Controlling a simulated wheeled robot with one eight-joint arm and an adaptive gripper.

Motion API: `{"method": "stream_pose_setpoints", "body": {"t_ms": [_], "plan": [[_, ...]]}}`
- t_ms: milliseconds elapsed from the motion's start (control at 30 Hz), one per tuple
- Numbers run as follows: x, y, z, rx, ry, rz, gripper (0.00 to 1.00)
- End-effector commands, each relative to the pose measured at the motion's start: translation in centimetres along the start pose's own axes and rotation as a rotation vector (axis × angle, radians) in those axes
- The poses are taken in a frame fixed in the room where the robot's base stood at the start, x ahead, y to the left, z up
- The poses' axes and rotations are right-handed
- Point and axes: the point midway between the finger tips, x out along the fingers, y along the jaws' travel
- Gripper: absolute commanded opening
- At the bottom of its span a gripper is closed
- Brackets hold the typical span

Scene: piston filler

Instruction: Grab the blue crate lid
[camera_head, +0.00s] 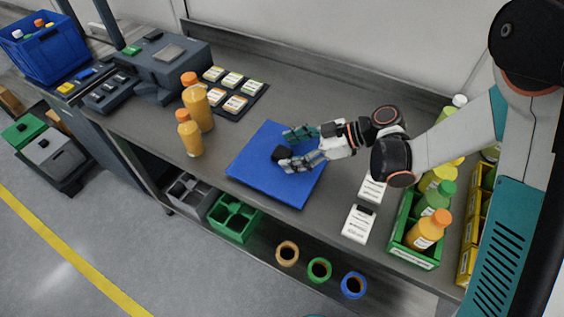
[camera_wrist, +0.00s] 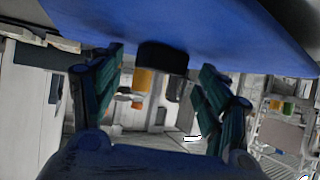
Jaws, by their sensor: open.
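The blue crate lid (camera_head: 263,180) is a flat blue panel on the grey workbench. It also fills the top of the wrist view (camera_wrist: 215,25). Its black handle (camera_head: 279,155) stands up near the middle of the lid. My gripper (camera_head: 291,150) is over the lid, its two fingers apart on either side of the handle. In the wrist view the handle (camera_wrist: 162,57) sits between the finger tips with a gap on each side. The underside of the lid is hidden.
Two orange bottles (camera_head: 196,105) stand left of the lid. White labelled boxes (camera_head: 357,225) and a green crate of bottles (camera_head: 403,247) are to the right. A blue crate (camera_head: 45,52) with bottles is at the far left. Coloured rings (camera_head: 319,269) lie below the bench front.

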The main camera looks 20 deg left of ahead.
Motion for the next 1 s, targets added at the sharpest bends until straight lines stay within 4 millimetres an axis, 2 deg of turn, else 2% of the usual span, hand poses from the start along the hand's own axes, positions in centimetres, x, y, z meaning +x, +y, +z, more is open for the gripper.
{"method": "stream_pose_setpoints", "body": {"t_ms": [100, 267, 367, 500, 533, 967, 1000], "plan": [[0.89, -0.01, 0.04, 0.000, 0.000, 0.000, 0.70], [0.81, 0.01, -0.04, 0.000, 0.000, 0.001, 0.70], [0.80, 0.01, -0.04, 0.000, 0.000, 0.001, 0.51], [0.80, 0.01, -0.02, 0.000, 0.000, 0.001, 0.20], [0.80, 0.01, -0.02, 0.000, -0.001, 0.001, 0.15], [0.52, 0.01, -0.51, 0.000, -0.002, 0.001, 0.14], [0.36, 0.02, -0.80, 0.000, -0.001, 0.001, 0.09]]}}
